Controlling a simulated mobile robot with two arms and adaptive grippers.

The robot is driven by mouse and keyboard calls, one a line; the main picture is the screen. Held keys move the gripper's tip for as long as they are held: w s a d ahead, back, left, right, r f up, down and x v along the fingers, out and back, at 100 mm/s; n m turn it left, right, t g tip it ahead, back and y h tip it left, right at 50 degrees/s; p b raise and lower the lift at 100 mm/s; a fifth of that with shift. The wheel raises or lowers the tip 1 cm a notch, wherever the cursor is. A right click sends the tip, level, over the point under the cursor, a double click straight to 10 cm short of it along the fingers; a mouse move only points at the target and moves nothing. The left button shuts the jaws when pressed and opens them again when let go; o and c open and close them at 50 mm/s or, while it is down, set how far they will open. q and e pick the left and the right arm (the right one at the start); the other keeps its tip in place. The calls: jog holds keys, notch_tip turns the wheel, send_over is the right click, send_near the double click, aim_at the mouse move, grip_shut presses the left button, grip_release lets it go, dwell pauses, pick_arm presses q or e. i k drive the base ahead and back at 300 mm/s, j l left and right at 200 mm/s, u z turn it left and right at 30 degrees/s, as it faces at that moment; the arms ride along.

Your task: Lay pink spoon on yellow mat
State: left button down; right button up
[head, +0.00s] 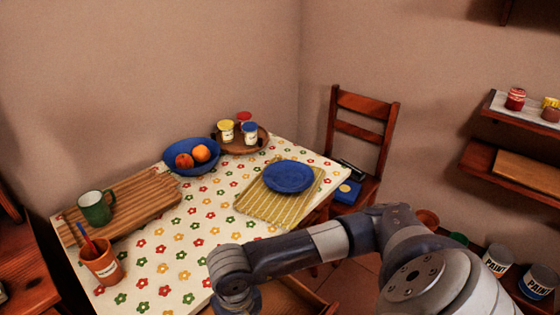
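The yellow mat (251,213) lies on the right part of the flowered table, with a blue plate (288,176) resting on it. An orange cup (102,267) stands at the table's front left corner. A thin reddish and blue handle (88,238) leans out of the cup; its lower end is hidden, and I cannot tell if it belongs to the pink spoon. No other spoon is visible. My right arm reaches in from the right over the front of the table, and its wrist bends down at the bottom edge. The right gripper's fingers are out of frame. My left gripper is not in view.
A green mug (95,207) stands on a wooden board (150,204). A blue bowl (180,163) with fruit and a round tray (262,144) with small jars stand at the back. The table's middle is clear. A chair (368,125) is behind; shelves are at right.

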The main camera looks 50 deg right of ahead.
aim_at(286, 212)
jog(key=l+u, duration=0.25)
jog(key=u, duration=0.15)
jog(key=l+u, duration=0.35)
jog(key=k+l+u, duration=0.1)
jog(key=l, duration=0.3)
jog(key=k+l+u, duration=0.1)
jog(key=l, duration=0.25)
jog(key=k+l, duration=0.3)
jog(key=k+l+u, duration=0.15)
jog(key=l, duration=0.3)
jog(key=k+l+u, duration=0.1)
jog(key=l, duration=0.25)
jog(key=k+l, duration=0.25)
jog(key=l, duration=0.15)
jog(key=k+l, duration=0.25)
jog(key=i+l, duration=0.1)
jog(key=i, duration=0.4)
